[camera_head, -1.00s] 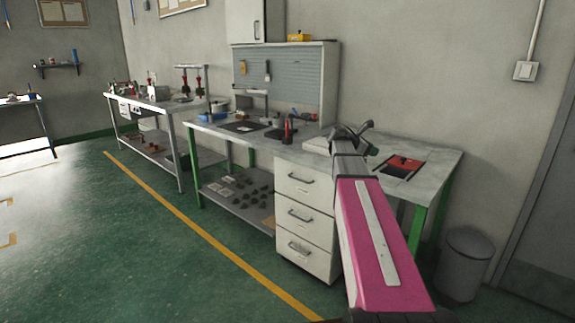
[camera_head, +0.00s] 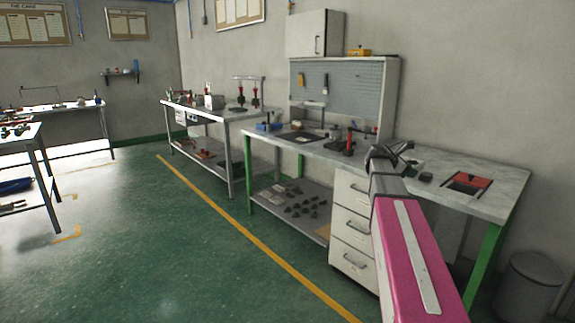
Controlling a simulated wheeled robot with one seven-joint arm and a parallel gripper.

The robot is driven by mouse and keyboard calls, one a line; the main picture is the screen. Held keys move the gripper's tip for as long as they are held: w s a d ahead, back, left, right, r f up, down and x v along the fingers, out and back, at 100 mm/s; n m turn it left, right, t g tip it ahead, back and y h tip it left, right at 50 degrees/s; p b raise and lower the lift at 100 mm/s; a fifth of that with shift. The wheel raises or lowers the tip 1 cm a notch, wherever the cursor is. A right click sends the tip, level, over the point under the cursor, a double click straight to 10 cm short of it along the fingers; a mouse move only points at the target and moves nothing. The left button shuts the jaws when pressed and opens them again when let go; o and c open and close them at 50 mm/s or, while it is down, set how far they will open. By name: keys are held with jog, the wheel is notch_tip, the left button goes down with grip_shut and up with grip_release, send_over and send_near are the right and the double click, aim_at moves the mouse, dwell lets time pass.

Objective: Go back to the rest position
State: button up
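My gripper (camera_head: 389,153) shows at the far end of my pink and grey arm, in front of the workbench on the right. It is small and dark in this view, and I cannot tell whether its fingers are open or shut. I see nothing clearly held in it. The arm reaches from the bottom right of the view up toward the bench.
The workbench (camera_head: 495,199) carries tools and a red-and-black item (camera_head: 467,183). White drawers (camera_head: 350,220) stand under it. A second bench (camera_head: 218,114) is further back. A grey bin (camera_head: 527,285) stands at right. The green floor (camera_head: 150,260) at left is clear.

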jog(key=s+a+f+m+y, duration=0.3)
jog(key=s+a+f+m, duration=0.15)
jog(key=a+f, duration=0.4)
jog(key=s+a+f+m+y, duration=0.3)
jog(key=s+a+f, duration=0.2)
jog(key=f, duration=0.6)
jog(key=s+a+f+m+g+y, duration=0.2)
jog(key=s+a+f+m+y, duration=0.5)
jog(key=s+a+f+m, duration=0.3)
jog(key=s+a+f, duration=0.4)
jog(key=s+a, duration=0.1)
jog(key=a, duration=0.1)
jog(key=shift+g, duration=0.3)
jog(key=shift+m, duration=0.25)
